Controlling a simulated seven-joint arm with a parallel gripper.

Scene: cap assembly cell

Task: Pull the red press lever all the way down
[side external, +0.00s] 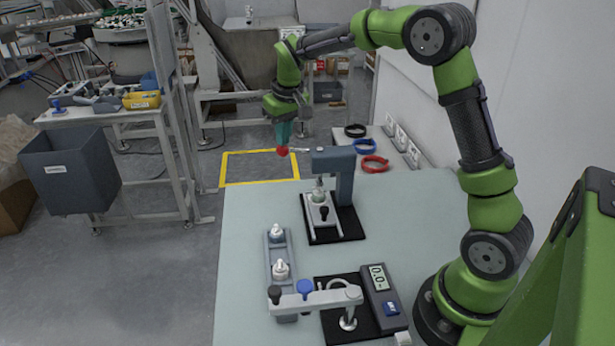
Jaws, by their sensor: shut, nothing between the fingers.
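The press (344,178) stands on a black base plate near the far end of the pale table. Its lever ends in a red ball knob (282,151), with a thin rod running roughly level from the knob to the top of the press. My gripper (283,142) points down directly at the red knob, its fingertips at or just above it. The fingers look shut; from this view I cannot tell whether they touch the knob. A white-topped part (318,195) sits under the press ram.
A grey tray (268,255) with white-capped pieces lies left of the press. A second fixture with a blue knob (305,288) and a digital display (378,277) stand at the front. Black, blue and red rings (375,164) lie at the far right. The table's left side is clear.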

